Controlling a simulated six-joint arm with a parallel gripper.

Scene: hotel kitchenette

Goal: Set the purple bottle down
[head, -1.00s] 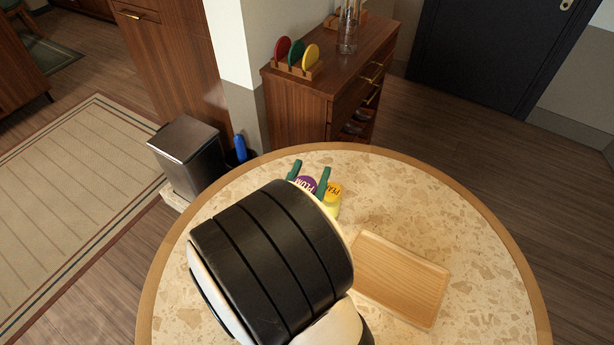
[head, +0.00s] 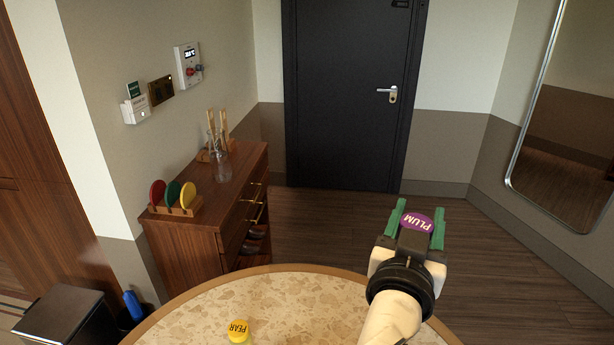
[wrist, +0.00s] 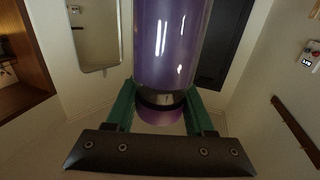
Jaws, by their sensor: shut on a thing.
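The purple bottle shows in the head view as a round purple cap marked PLUM (head: 416,222), between the green fingers of my gripper (head: 418,226). In the wrist view the purple bottle (wrist: 170,45) fills the top middle, with a dark band near its purple end. My gripper (wrist: 162,112) is shut on it there, one green finger on each side. The bottle is held up past the round table's (head: 290,300) far right edge in the picture. Its lower part is hidden in the head view.
A bottle with a yellow cap marked PEAR (head: 239,328) stands on the table near the bottom. A wooden sideboard (head: 190,240) holds coloured discs (head: 173,195) and a glass vessel (head: 222,165). A dark door (head: 345,90) is behind.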

